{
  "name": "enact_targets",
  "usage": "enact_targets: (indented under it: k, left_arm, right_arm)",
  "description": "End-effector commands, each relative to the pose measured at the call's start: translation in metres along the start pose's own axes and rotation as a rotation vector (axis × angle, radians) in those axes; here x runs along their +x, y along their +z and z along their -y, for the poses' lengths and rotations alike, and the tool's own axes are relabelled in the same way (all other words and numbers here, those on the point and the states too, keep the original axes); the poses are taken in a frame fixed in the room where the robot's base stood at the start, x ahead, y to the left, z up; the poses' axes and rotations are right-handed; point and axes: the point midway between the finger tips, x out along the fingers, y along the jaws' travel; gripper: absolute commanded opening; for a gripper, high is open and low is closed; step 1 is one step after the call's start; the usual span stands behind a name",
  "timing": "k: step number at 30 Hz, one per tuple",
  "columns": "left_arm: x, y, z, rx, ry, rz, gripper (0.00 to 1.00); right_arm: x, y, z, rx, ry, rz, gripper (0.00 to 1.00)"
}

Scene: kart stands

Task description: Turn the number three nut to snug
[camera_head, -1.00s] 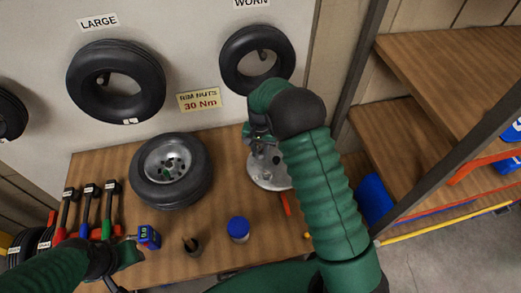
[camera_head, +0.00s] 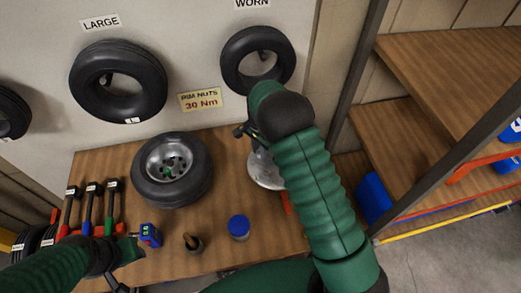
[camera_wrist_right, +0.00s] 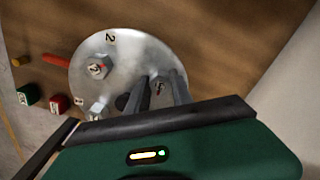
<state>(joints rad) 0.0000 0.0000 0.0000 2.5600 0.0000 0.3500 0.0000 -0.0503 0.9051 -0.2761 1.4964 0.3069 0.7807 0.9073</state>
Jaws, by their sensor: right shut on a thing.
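A round metal plate (camera_head: 265,170) lies on the wooden bench; it also shows in the right wrist view (camera_wrist_right: 85,75). In that view, a nut with a red mark (camera_wrist_right: 100,68) sits beside the printed 2, and another nut (camera_wrist_right: 96,106) sits lower, near the plate's edge. My right gripper (camera_wrist_right: 158,92) is over the plate, its fingers shut around a small part with a dark mark, seemingly a nut. Its number is not readable. In the head view my right gripper (camera_head: 247,132) is mostly hidden by its arm. My left gripper (camera_head: 130,246) is beside a blue box with green digits (camera_head: 149,235).
A wheel (camera_head: 172,170) lies left of the plate. A blue-capped jar (camera_head: 239,227) and a dark small holder (camera_head: 193,243) stand in front. A sign (camera_head: 200,99) reads 30 Nm. Shelves are at right.

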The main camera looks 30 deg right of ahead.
Motion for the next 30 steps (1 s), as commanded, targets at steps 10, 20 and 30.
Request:
enact_targets:
  k: [10,20,30]
  left_arm:
    - [0.001,0.000,0.000,0.000,0.000,0.000,0.36]
    - [0.000,0.000,0.000,0.000,0.000,0.000,0.36]
    - [0.005,0.001,0.000,0.000,0.000,0.000,0.36]
  right_arm:
    - [0.004,0.006,-0.003,0.001,0.012,0.014,0.00]
    - [0.003,0.003,-0.001,0.000,0.005,0.007,0.49]
    - [-0.019,0.001,0.001,0.001,-0.003,0.003,0.49]
